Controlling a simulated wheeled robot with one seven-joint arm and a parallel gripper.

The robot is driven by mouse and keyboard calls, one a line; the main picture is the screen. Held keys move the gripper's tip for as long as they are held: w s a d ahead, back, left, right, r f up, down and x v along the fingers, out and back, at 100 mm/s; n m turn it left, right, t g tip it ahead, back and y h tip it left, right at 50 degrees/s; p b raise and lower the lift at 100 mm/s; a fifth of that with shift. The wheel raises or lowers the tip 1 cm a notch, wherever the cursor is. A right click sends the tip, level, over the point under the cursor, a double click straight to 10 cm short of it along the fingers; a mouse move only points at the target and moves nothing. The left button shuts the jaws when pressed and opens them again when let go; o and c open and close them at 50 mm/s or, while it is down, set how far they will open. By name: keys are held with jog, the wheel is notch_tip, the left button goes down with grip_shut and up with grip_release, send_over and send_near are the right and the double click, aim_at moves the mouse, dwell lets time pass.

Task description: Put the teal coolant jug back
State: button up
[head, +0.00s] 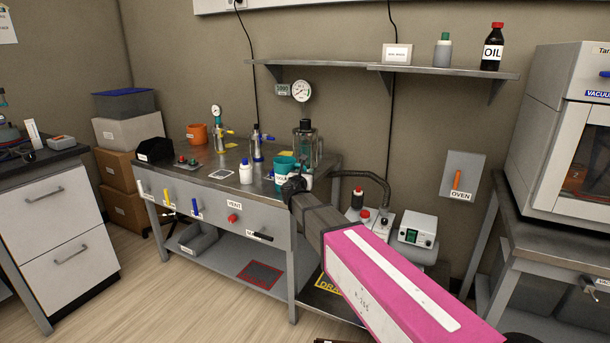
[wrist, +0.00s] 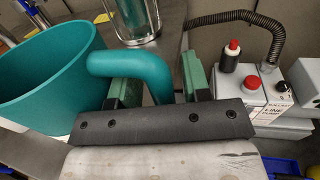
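The teal coolant jug (head: 284,162) is at the right front of the metal bench, partly hidden by my gripper in the head view. In the wrist view the jug (wrist: 45,85) fills the left side, with its mouth showing and its curved handle (wrist: 125,65) reaching right. My gripper (wrist: 160,80) has its green-padded fingers on either side of the handle. A gap shows between the handle and the right finger, so it looks open around the handle. In the head view my gripper (head: 292,185) is beside the jug, fingertips unclear. I cannot tell whether the jug touches the bench.
The bench (head: 215,178) also carries a white bottle (head: 246,172), a glass vessel (head: 305,145) and an orange cup (head: 197,133). A pump (head: 378,222) with a ribbed hose stands to the right. A red-bordered dark mat (head: 261,275) lies on the lower shelf.

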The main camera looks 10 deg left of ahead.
jog(key=s+a, duration=0.1)
jog(key=s, duration=1.1)
jog(key=shift+a, duration=0.3)
jog(key=s+d+f+m+g+h, duration=0.15)
jog(key=d+f+m+g, duration=0.25)
jog(key=d+f+m, duration=0.6)
jog(key=s+d+f+m+g+h, duration=0.1)
jog(key=d+f+m+g+h, duration=0.35)
jog(key=d, duration=0.95)
jog(key=s+d+f+m+g+y, duration=0.4)
jog(key=s+m, duration=0.4)
jog(key=m, duration=0.2)
jog(key=s+d+f+m+g+y, duration=0.4)
jog(key=s+d+f+m+g, duration=0.1)
jog(key=m, duration=0.5)
jog(key=s+d+f, duration=0.1)
jog(key=s+d, duration=0.1)
jog(key=shift+s+d+f+y, duration=0.15)
jog(key=shift+s+d+y, duration=0.15)
jog(key=shift+s, duration=0.05)
